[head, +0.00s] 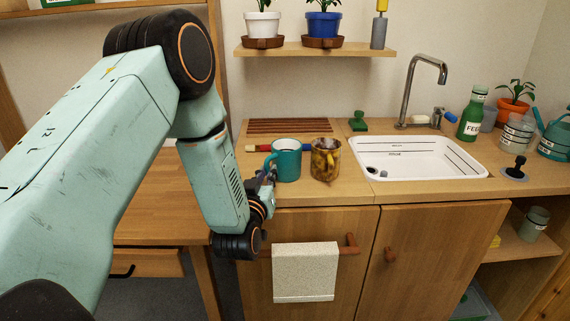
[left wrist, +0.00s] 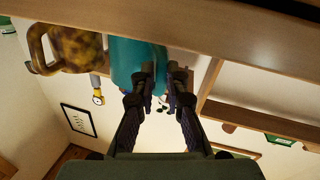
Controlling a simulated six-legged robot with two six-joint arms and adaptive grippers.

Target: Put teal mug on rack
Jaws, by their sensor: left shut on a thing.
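The teal mug (head: 288,162) is upright at the front of the counter, its handle pointing left. I cannot tell whether it is lifted clear of the counter. My left gripper (head: 268,178) is at the mug's left side, shut on its handle. In the left wrist view, which is upside down, the fingers of my left gripper (left wrist: 161,80) are close in front of the teal mug (left wrist: 133,62), and the handle is mostly hidden between them. The slatted brown rack (head: 288,127) lies on the counter behind the mug, with nothing on it. My right gripper is not in view.
A brown-yellow mottled mug (head: 326,160) stands close right of the teal mug. A red-handled brush-like item (head: 256,148) lies behind. A green stamp-like object (head: 358,122) is right of the rack. A white sink (head: 415,157) is farther right. A shelf (head: 310,50) with pots hangs above.

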